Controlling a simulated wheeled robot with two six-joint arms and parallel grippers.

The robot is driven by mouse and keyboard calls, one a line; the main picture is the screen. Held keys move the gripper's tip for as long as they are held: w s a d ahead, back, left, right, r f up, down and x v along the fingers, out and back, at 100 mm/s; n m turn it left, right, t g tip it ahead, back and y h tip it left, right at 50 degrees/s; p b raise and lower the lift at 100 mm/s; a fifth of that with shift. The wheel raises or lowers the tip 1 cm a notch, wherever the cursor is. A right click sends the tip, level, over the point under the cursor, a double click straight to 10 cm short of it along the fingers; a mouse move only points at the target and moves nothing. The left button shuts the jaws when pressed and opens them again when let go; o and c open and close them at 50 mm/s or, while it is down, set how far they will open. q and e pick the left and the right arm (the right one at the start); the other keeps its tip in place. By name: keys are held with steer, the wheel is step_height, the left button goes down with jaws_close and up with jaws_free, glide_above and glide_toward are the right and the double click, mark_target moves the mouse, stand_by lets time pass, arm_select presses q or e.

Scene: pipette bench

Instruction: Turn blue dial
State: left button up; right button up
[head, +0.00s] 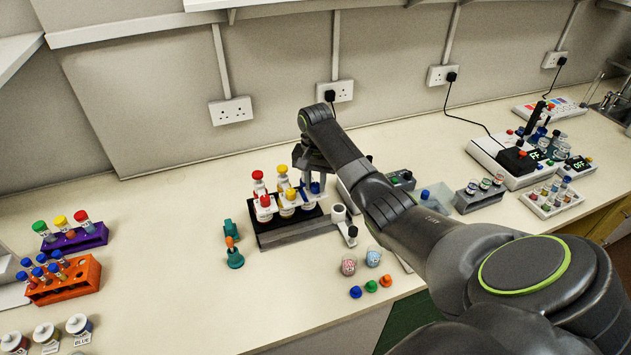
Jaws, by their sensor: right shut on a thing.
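My right gripper (311,180) reaches down from the right arm to the back right part of a dark rack unit (290,237). It is shut on a small blue knob-like top (315,187), which I take to be the blue dial. The fingers and the wrist hide part of it, so its turn position cannot be read. Red-topped (264,201) and yellow-topped (288,194) pieces stand just left of it in the same unit. My left gripper is not in view.
An orange rack (66,282) and a purple rack (78,240) with capped tubes stand at the left. Teal-and-orange pieces (234,254) stand left of the unit. Two small jars (349,265) and coloured caps (371,286) lie in front. Open bench lies at centre left.

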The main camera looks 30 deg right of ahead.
steer(key=shift+w+m, duration=0.1)
steer(key=shift+m, duration=1.6)
steer(key=shift+r+m, duration=0.1)
steer(key=shift+m, duration=0.2)
steer(key=o, duration=1)
